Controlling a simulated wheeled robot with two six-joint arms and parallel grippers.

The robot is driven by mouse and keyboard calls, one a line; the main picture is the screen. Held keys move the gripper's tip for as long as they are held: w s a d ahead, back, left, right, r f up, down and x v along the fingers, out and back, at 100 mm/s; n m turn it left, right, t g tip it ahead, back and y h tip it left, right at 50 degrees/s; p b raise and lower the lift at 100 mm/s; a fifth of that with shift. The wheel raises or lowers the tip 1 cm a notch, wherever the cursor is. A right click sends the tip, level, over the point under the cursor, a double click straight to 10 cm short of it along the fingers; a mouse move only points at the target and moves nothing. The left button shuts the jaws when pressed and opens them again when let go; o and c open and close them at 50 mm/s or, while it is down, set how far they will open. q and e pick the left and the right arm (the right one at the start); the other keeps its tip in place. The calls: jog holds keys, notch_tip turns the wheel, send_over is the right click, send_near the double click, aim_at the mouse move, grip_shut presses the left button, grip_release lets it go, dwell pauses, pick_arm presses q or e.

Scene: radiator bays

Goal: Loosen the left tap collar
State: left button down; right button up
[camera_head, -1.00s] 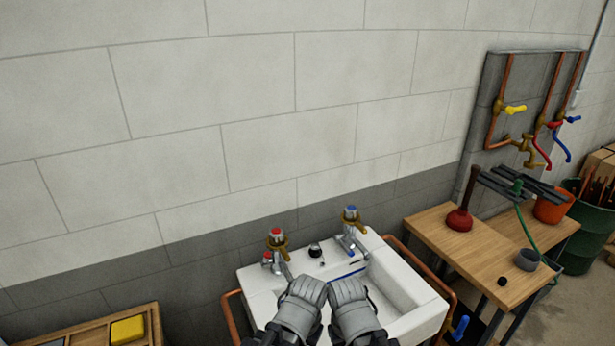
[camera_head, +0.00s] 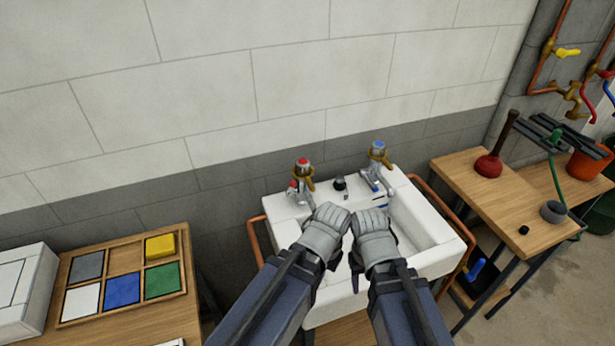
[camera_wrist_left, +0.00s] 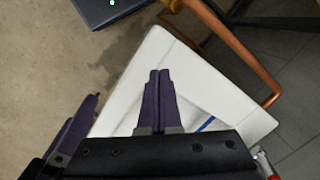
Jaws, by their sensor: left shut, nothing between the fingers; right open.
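The left tap (camera_head: 303,180) stands at the back left of the white sink (camera_head: 440,260), with a red cap and a brass-coloured collar (camera_head: 306,174) around it. The right tap (camera_head: 377,170) has a blue cap and a similar collar. My left gripper (camera_head: 325,232) is in front of the left tap, apart from its collar. Its dark purple fingers (camera_wrist_left: 159,75) are shut and empty over the sink in the left wrist view. My right gripper (camera_head: 373,238) is beside it over the basin, open and empty. The gloved hands hide most fingertips in the head view.
A wooden tray (camera_head: 125,253) with coloured blocks is on a bench at the left. A workbench (camera_head: 500,205) with a plunger (camera_head: 490,162) and a grey cup (camera_head: 554,211) stands at the right. Copper pipes (camera_head: 271,270) run beside the sink.

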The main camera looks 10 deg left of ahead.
aim_at(310, 183)
pick_arm(q)
jog(key=c, duration=1.6)
grip_release()
